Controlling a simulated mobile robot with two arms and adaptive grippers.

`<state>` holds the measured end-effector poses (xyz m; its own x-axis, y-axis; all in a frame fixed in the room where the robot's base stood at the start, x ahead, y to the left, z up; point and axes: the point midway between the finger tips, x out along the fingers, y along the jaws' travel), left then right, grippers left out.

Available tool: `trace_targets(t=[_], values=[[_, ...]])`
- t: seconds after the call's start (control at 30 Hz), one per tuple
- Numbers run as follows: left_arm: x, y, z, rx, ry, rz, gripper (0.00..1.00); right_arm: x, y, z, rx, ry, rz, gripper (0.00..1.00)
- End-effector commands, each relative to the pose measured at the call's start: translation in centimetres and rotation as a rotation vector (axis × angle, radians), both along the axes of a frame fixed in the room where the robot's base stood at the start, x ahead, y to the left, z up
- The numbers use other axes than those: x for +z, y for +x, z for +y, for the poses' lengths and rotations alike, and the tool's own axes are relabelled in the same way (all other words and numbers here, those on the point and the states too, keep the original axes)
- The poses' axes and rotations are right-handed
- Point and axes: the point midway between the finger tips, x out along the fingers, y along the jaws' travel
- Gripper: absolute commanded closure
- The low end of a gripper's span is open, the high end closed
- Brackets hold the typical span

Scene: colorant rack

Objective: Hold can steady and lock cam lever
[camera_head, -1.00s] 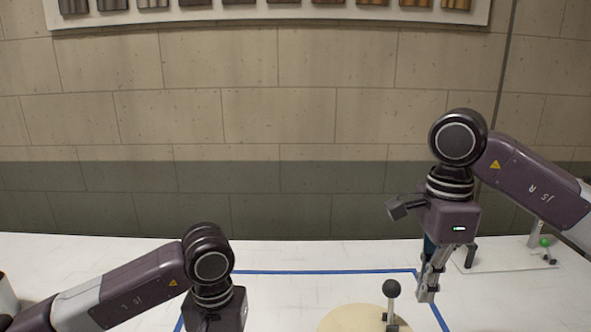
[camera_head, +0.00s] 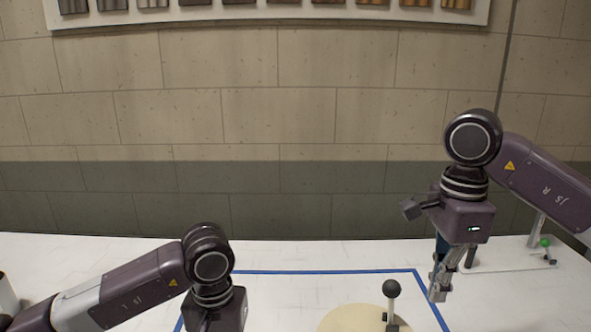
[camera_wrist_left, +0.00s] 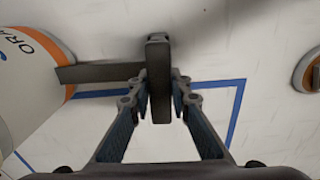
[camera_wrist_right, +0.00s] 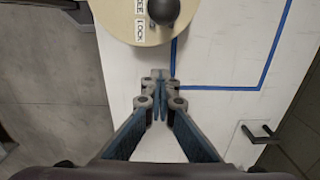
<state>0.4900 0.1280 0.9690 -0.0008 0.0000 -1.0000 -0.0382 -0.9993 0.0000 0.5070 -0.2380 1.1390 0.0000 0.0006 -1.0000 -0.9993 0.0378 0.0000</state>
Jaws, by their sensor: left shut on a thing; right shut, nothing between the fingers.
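The cam lever (camera_head: 391,307) with its black ball knob stands up from a round beige disc (camera_head: 345,322) at the bottom of the head view. In the right wrist view the knob (camera_wrist_right: 163,9) is beside labels on the disc, one reading LOCK. The can (camera_wrist_left: 28,85), white with an orange band, is at left in the left wrist view. My left gripper (camera_wrist_left: 159,85) is shut on its dark grey handle (camera_wrist_left: 100,73); its fingers are outside the head view. My right gripper (camera_head: 438,291) is shut and empty, right of the lever and apart from it.
Blue tape (camera_head: 300,272) marks an area on the white table (camera_head: 120,250). A fixture with a green ball (camera_head: 545,243) stands at the back right. Another orange-rimmed round thing (camera_wrist_left: 308,70) shows at the left wrist view's right edge. A stone wall closes the back.

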Motion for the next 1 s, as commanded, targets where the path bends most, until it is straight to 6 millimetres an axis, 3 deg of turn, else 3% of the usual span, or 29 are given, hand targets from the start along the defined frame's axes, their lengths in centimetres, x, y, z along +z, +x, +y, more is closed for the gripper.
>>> trace_targets(t=[0.07, 0.23, 0.57, 0.73, 1.0], values=[[0.0, 0.0, 0.0, 0.001, 0.000, -0.001, 1.00, 0.0, 0.0, 0.0, 0.000, 0.000, 0.000, 0.98], [0.0, 0.0, 0.0, 0.001, 0.000, -0.001, 1.00, 0.0, 0.0, 0.0, 0.000, 0.000, 0.000, 0.81], [0.0, 0.0, 0.0, 0.001, 0.000, -0.001, 1.00, 0.2, 0.0, 0.0, 0.000, 0.000, 0.000, 0.81], [0.1, 0.1, 0.0, 0.001, 0.000, -0.002, 1.00, 1.8, 0.1, 0.1, 0.000, -0.001, -0.003, 0.81], [0.0, 0.1, 0.0, 0.001, 0.000, -0.002, 1.00, 5.9, 0.1, 0.0, -0.002, -0.001, -0.004, 0.81]])
